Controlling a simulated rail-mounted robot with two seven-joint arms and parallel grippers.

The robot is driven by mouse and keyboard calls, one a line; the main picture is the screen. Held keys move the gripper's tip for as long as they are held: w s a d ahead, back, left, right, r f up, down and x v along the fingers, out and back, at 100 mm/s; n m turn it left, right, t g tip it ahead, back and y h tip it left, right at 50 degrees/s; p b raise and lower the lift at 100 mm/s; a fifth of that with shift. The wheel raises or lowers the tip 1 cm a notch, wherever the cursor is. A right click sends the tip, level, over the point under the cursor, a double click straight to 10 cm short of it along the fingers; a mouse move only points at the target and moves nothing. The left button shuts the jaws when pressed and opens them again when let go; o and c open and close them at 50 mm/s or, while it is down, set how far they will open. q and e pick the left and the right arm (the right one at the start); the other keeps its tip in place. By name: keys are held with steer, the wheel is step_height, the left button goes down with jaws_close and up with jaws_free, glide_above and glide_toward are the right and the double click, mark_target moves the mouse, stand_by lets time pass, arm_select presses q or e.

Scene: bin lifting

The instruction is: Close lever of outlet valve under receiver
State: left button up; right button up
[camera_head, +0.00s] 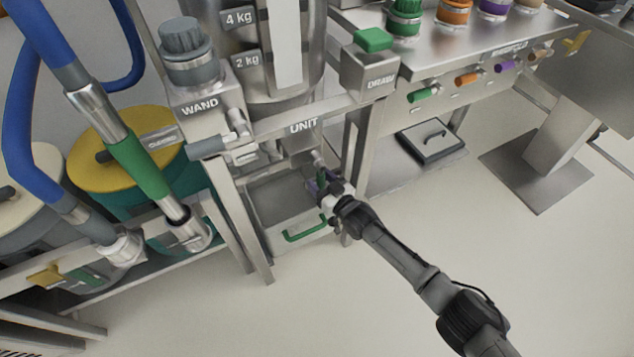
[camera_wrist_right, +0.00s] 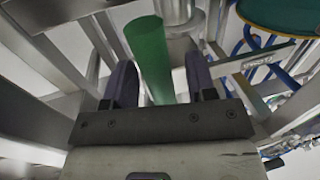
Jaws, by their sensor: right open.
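The receiver (camera_head: 262,72) is a clear cylinder marked 2 kg and 4 kg, standing above the plate labelled UNIT. Under it, the outlet valve's lever with its green grip (camera_head: 321,178) is mostly covered by my right gripper (camera_head: 318,184). In the right wrist view the green lever (camera_wrist_right: 150,58) stands out as a thick bar. It lies between the two dark fingers of my right gripper (camera_wrist_right: 162,82), nearer the left finger. The gripper is open, with a gap on the right side of the lever; whether the left finger touches it I cannot tell. My left gripper is not in view.
A bin with a green handle (camera_head: 305,231) sits low under the unit. Frame legs flank the valve closely. A blue-hosed wand with a green sleeve (camera_head: 138,165) and lidded drums, one yellow-topped (camera_head: 115,170), stand left. A manifold bench (camera_head: 480,70) stands right. Floor in front is clear.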

steer(key=shift+b+x, duration=0.4)
steer(key=shift+x, duration=0.5)
steer(key=shift+c, duration=0.5)
jaws_close()
